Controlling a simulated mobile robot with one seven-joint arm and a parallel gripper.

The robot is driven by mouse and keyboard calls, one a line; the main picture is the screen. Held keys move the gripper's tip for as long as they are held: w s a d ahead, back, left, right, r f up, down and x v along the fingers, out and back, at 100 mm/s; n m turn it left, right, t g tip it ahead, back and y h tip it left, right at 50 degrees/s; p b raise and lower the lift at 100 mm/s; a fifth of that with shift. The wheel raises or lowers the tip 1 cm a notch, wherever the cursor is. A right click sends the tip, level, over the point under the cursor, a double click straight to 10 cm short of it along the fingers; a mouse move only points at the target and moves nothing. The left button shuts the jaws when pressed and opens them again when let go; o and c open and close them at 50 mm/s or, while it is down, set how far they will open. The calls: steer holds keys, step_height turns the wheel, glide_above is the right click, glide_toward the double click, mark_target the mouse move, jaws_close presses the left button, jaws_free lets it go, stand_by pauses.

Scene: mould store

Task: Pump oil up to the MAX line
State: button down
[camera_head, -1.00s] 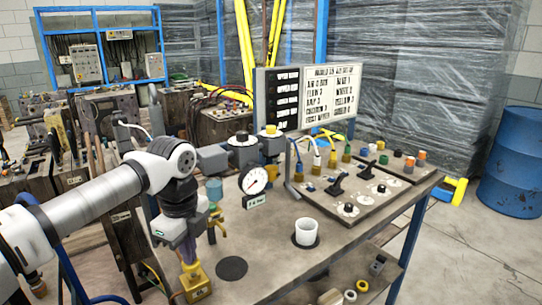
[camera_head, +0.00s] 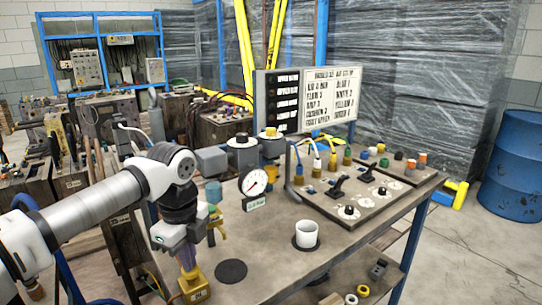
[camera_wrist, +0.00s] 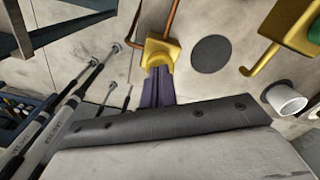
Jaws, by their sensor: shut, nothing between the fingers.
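My gripper (camera_head: 187,262) points down at the left front of the bench, its purple fingers closed with nothing between them. A yellow block (camera_head: 195,288) lies right at the fingertips; I cannot tell whether they press on it. In the wrist view the purple fingers (camera_wrist: 157,90) end at the yellow block (camera_wrist: 160,53), which has an orange rod rising from it. A yellow bent lever with a green part (camera_head: 217,222) stands behind the gripper. A round dial gauge (camera_head: 253,181) stands near the bench middle. No MAX line is legible in either view.
A white cup (camera_head: 306,234) stands right of a flat dark disc (camera_head: 231,271) on the bench (camera_head: 270,245). A panel with knobs and levers (camera_head: 350,195) is at the right. A sign board (camera_head: 305,98) stands behind. A blue drum (camera_head: 513,160) is at far right.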

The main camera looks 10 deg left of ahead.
steer(key=shift+r+p, duration=0.75)
steer(key=shift+r, duration=0.95)
steer(key=shift+f+b, duration=1.75)
steer(key=shift+f, duration=0.25)
steer(key=shift+r, duration=0.1)
steer(key=shift+r+p, duration=1.05)
steer(key=shift+r, duration=0.95)
